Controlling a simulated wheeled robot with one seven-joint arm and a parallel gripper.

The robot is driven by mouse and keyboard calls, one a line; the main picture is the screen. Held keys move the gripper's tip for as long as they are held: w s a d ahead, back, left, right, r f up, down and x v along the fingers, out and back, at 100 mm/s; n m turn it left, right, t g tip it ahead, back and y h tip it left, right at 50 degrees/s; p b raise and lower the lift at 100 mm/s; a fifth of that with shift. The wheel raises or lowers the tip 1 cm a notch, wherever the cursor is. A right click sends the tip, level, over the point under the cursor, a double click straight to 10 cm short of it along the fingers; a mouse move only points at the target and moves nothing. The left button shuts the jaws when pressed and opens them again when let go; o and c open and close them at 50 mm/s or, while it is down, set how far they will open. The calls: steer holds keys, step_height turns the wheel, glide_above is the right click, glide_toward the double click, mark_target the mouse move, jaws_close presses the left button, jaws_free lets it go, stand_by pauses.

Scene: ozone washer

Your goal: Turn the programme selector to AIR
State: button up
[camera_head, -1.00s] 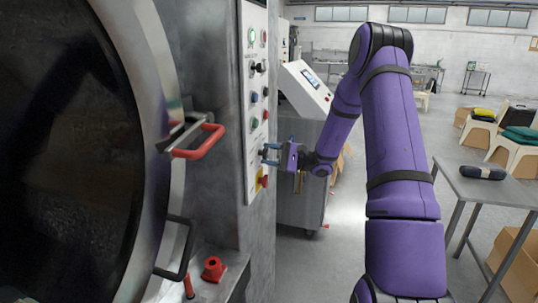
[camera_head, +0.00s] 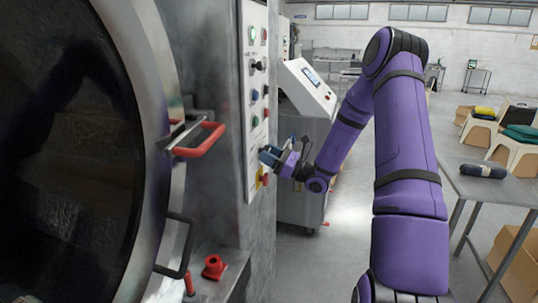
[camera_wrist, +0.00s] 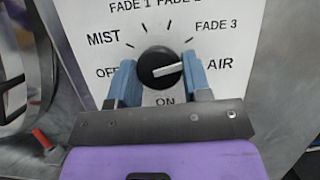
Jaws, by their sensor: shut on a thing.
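The programme selector (camera_wrist: 160,68) is a round black knob with a white pointer line. In the wrist view the line points right, at or close to the AIR label (camera_wrist: 219,65). OFF, MIST, the FADE labels and AIR run around the knob on the light panel. My gripper (camera_wrist: 159,64) has one blue finger on each side of the knob and is shut on it. In the head view my gripper (camera_head: 268,156) is at the lower part of the control panel (camera_head: 253,105), and its fingers hide the selector.
A yellow and red switch (camera_head: 262,179) sits just below my gripper. The washer's red-gripped door handle (camera_head: 200,140) juts out to the left. A grey cabinet with a tilted white console (camera_head: 303,88) stands behind my wrist. A side table (camera_head: 490,190) is at the right.

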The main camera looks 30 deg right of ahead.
steer(key=shift+s+a+m+t+h, duration=0.1)
steer(key=shift+m+t+h, duration=0.5)
steer(key=shift+m, duration=1.1)
steer(key=shift+s+m+t+h, duration=0.1)
steer(key=shift+m+t+h, duration=0.2)
steer(key=shift+m+h, duration=1)
steer(key=shift+m+y, duration=0.4)
steer(key=shift+m, duration=0.2)
steer(key=o, duration=0.9)
steer(key=shift+w, duration=0.1)
steer(key=v, duration=1)
steer(key=shift+s+f, duration=0.2)
steer(key=shift+s, duration=0.15)
